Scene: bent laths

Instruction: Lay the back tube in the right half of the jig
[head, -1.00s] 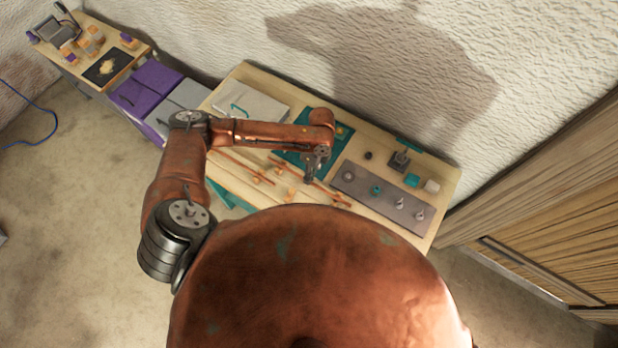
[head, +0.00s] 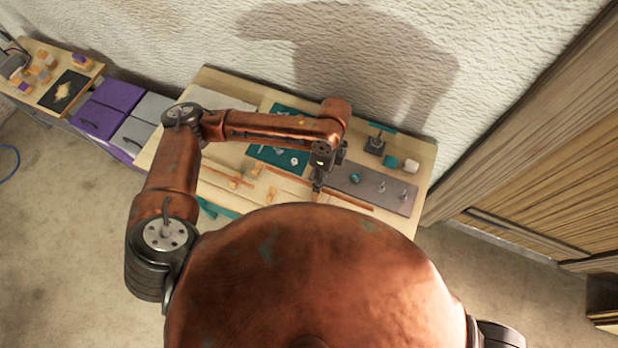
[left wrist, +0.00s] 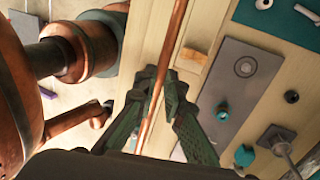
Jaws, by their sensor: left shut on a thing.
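My left gripper (head: 318,187) is shut on a long, thin copper-coloured tube (head: 350,202), gripping it near its middle. In the left wrist view the tube (left wrist: 171,45) runs between the fingers (left wrist: 160,88) and past them both ways. A pale wooden block (left wrist: 193,62) lies close beside it. In the head view small wooden blocks (head: 255,169) stand to the left of the gripper, and another thin tube (head: 222,176) lies further left. I cannot tell which parts make up the jig; my own body hides the table's front. My right gripper is not in view.
A grey board (head: 398,196) with pegs and a teal ring lies right of the gripper. Behind it are a dark stand (head: 375,146), a teal block (head: 390,162) and a white block (head: 411,166). A teal mat (head: 265,153) lies behind left. The wall is close behind the table.

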